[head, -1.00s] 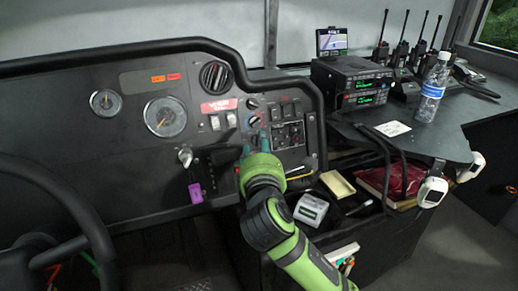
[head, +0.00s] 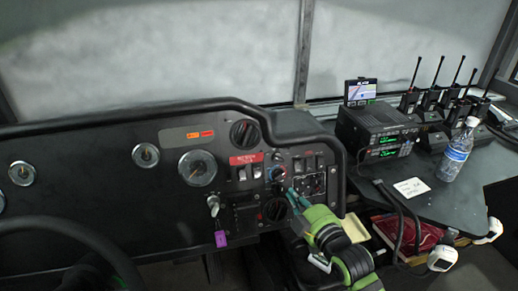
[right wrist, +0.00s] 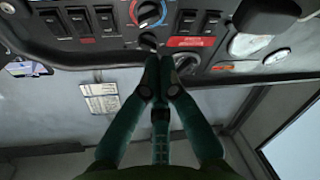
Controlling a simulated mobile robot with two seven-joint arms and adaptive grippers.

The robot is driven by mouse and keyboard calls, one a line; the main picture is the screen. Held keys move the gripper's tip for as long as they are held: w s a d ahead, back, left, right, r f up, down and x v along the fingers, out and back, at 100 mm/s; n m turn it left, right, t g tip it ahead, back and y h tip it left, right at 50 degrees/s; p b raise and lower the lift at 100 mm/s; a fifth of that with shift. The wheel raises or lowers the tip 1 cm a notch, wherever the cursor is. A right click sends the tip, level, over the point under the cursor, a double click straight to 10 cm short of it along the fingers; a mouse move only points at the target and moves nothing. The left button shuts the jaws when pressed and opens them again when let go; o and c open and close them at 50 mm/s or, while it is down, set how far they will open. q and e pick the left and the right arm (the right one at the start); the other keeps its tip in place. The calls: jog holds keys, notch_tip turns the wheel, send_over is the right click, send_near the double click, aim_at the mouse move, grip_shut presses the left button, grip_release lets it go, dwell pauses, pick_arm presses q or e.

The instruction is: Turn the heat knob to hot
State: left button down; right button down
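The heat knob (head: 277,174) is a small round control with a blue and red ring, on the black dashboard panel. In the right wrist view, where the panel appears upside down, the knob (right wrist: 147,13) shows a pale pointer inside the blue and red arc. My right gripper (head: 292,193) is just below and to the right of the knob in the head view. In the right wrist view its green fingers (right wrist: 159,62) are together, with nothing visible between them. They appear apart from the heat knob, close to a smaller black knob (right wrist: 148,41). My left gripper is out of view.
Rocker switches (head: 310,163) and a red label (head: 245,159) flank the knob. Larger black knobs sit above (head: 245,133) and below (head: 275,210). A key with a purple tag (head: 221,239) hangs to the left. A radio stack (head: 375,132) and bottle (head: 456,150) stand at the right.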

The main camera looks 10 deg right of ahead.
jog(key=r+m, duration=0.1)
send_near(274, 164)
jog(key=x, duration=0.5)
jog(key=shift+w+a, duration=0.2)
jog(key=shift+w, duration=0.05)
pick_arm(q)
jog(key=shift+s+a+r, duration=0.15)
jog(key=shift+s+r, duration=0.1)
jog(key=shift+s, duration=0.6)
pick_arm(e)
jog(key=shift+d+m, duration=0.15)
jog(key=shift+m, duration=0.15)
